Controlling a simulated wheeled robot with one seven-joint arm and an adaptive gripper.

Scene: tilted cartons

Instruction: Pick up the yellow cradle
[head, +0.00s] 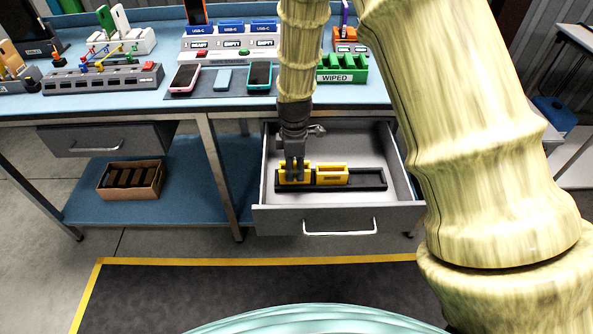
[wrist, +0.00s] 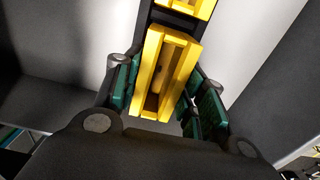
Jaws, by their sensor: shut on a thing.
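A yellow cradle (wrist: 168,68) is between the green-padded fingers of my gripper (wrist: 163,95) in the wrist view. In the head view my gripper (head: 294,174) reaches down into the open drawer, shut on this cradle at the left end of a black rack (head: 370,181). The fingers hide part of the cradle. It looks slightly turned against the rack in the wrist view; I cannot tell whether it is clear of the rack. A second yellow cradle (head: 331,176) sits in the rack just to the right, and its end shows in the wrist view (wrist: 195,6).
The grey drawer (head: 330,218) is open, its walls close around my gripper. Above is a blue bench with phones (head: 260,76), a green "WIPED" holder (head: 343,70) and several stands. A cardboard box (head: 131,181) of dark items is on the lower shelf.

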